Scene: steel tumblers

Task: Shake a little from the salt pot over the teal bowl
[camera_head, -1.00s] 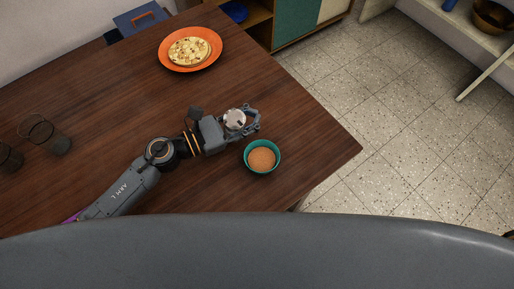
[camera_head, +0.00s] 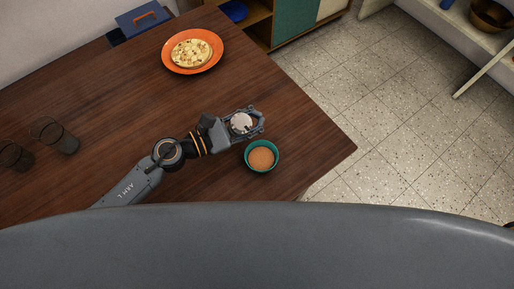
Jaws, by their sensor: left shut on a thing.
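The salt pot (camera_head: 241,123) shows as a small round pale metal top between the fingers of my left gripper (camera_head: 254,122). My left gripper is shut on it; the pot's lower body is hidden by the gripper. The teal bowl (camera_head: 275,163) stands on the table near its right corner and holds a tan, grainy filling. The held pot is just behind the bowl and slightly left of it in the picture. I cannot tell its exact height above the table. My right gripper is not in view.
An orange plate (camera_head: 217,59) with a flat round food (camera_head: 191,53) lies at the back of the dark wooden table (camera_head: 110,95). Two dark see-through tumblers (camera_head: 68,144) (camera_head: 17,157) stand at the left. The table's right edge drops to a tiled floor.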

